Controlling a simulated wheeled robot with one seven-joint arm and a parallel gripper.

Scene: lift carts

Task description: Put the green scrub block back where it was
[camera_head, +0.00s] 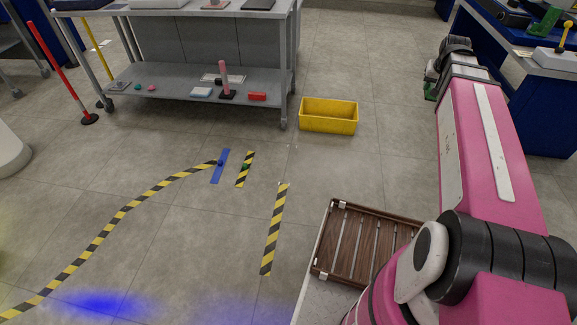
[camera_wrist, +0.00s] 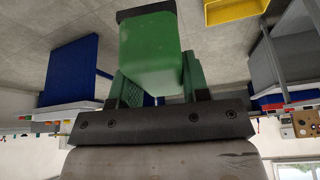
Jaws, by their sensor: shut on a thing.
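The green scrub block (camera_wrist: 150,55) is held in my gripper (camera_wrist: 155,88) in the wrist view. It has a dark strip at its far end, and green fingers show on both sides of it. In the head view my gripper is at the far end of my pink arm, above the floor left of the blue right-hand bench, and mostly hidden by the wrist. A bit of green (camera_head: 430,91) shows under it. I cannot tell from the picture which spot the block came from.
A grey two-level cart (camera_head: 190,75) stands at the back left with small items on its lower shelf. A yellow bin (camera_head: 329,115) is on the floor beside it. A slatted brown tray (camera_head: 335,240) is near me. The bench (camera_head: 560,62) at right holds several items. Striped tape marks the open floor.

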